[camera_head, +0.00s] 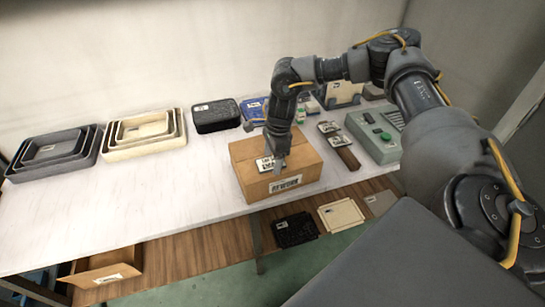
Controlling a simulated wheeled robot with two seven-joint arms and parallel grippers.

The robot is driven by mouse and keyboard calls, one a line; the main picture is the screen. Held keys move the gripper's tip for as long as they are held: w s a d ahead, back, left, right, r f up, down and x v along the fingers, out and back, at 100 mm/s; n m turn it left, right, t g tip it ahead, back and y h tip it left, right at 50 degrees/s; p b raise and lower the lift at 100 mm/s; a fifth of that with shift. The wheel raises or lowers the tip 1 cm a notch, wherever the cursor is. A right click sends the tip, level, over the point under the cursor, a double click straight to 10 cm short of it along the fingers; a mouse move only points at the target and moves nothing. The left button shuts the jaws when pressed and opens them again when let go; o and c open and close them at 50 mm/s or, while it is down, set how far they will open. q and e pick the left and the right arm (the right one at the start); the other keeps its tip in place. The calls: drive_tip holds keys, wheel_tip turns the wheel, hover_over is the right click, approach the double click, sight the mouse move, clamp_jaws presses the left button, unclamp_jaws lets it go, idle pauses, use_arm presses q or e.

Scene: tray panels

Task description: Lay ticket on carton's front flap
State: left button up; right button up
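The brown carton (308,160) stands closed on the white table near its front edge. A small white ticket with dark print (264,165) shows at the left part of the carton's top. My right gripper (278,167) points down over the carton's top, right beside the ticket and partly overlapping it in the view. I cannot tell whether the fingers grip the ticket or whether it lies flat on the cardboard. The finger gap is too small to make out. A printed white label (285,185) is on the carton's front face. My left gripper is not in view.
Nested grey trays (22,172) and cream trays (108,148) stand at the left. A black container (216,128) and a blue one (250,105) are behind the carton. A green-grey button box (365,148) stands at the right. The table left of the carton is clear.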

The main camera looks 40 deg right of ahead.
drive_tip(key=shift+o, duration=0.2)
drive_tip(key=shift+r, duration=0.4)
wheel_tip(320, 180, up, 12)
drive_tip(key=d+b, duration=0.1)
drive_tip(key=shift+s+d+f+b, duration=0.25)
drive_tip(key=shift+d+b, duration=0.05)
drive_tip(key=shift+d, duration=0.05)
